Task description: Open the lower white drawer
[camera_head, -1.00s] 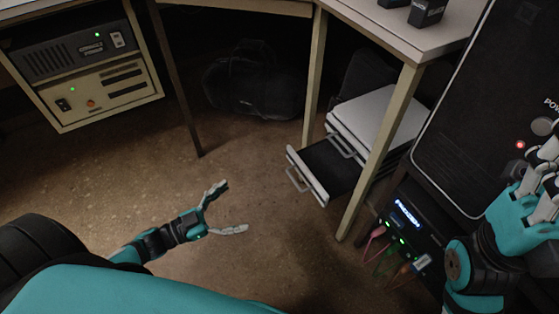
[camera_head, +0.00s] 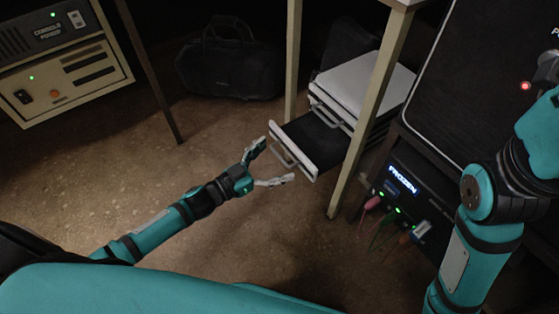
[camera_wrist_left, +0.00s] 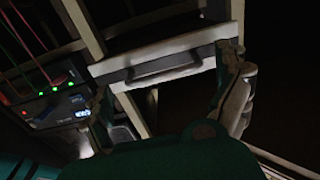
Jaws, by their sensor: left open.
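A white drawer unit (camera_head: 362,84) stands under the desk at the centre right. Its lower drawer (camera_head: 311,135) is pulled out, with a dark inside and a white front with a bar handle (camera_head: 284,156). The upper drawer (camera_head: 333,110) looks shut. My left gripper (camera_head: 274,163) is open and empty just in front of the lower drawer's handle. In the left wrist view, a white drawer front (camera_wrist_left: 160,64) with a dark handle lies between its spread fingers; contact is not clear. My right gripper (camera_head: 548,66) shows only partly at the right edge.
A desk leg (camera_head: 370,110) stands close beside the drawer unit on the right. A dark device with coloured cables (camera_head: 392,205) and a black panel (camera_head: 478,90) are farther right. A black bag (camera_head: 230,68) lies behind on the floor. The floor (camera_head: 130,170) at left is clear.

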